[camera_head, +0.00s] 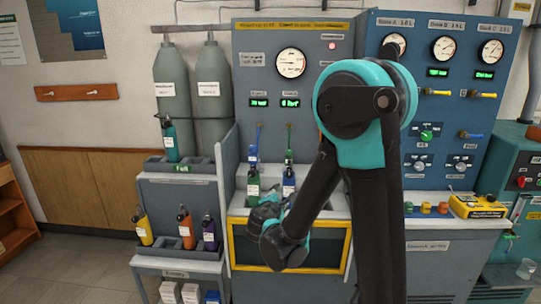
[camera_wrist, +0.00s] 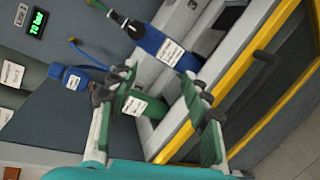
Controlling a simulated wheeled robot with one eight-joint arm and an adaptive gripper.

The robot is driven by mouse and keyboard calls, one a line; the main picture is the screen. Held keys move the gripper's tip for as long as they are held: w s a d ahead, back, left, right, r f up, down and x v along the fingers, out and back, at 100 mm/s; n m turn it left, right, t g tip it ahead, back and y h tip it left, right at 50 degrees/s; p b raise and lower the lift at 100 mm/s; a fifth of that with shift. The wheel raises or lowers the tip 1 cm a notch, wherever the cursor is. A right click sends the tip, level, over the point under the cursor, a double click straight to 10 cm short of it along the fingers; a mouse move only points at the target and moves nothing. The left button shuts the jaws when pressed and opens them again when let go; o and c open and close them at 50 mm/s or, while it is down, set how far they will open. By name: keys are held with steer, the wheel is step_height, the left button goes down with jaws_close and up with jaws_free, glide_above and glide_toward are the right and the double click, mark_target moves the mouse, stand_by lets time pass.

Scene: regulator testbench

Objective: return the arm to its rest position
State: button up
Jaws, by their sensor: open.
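My arm bends down in front of the bench in the head view, with my gripper (camera_head: 268,210) low before the shelf of cylinders. In the wrist view my gripper (camera_wrist: 158,82) has its two green-padded fingers apart. A green cylinder (camera_wrist: 148,122) with a white label shows between the fingers, partly covered by the left one; I cannot tell whether they touch. A blue cylinder (camera_wrist: 162,45) stands beside it. The green cylinder (camera_head: 253,182) and blue cylinder (camera_head: 289,180) also show in the head view. Nothing is clearly lifted.
A rack (camera_head: 180,256) at left holds yellow, orange and purple cylinders. A teal cylinder (camera_head: 170,138) stands on the shelf marked full. The panel with gauges (camera_head: 291,63) rises behind my arm. A yellow-framed dark panel (camera_head: 330,243) lies below the shelf. Open floor (camera_head: 60,262) is at left.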

steer(key=s+d+f+m+g+h, duration=0.1)
steer(key=s+d+f+m+g, duration=0.2)
steer(key=s+d+m, duration=0.35)
steer(key=s+d+f+m+g, duration=0.3)
steer(key=d+m, duration=0.1)
steer(key=d, duration=0.6)
steer(key=s+f+m+g+y, duration=0.2)
steer(key=s+m, duration=0.3)
steer(key=s, duration=0.2)
steer(key=s+d+f+m+g+y, duration=0.1)
steer(key=s+f+m+g+y, duration=0.1)
steer(key=s, duration=0.6)
steer(key=shift+f+m+g+y, duration=0.3)
steer(key=shift+f+m, duration=0.5)
steer(key=shift+m, duration=0.55)
steer(key=shift+d, duration=0.1)
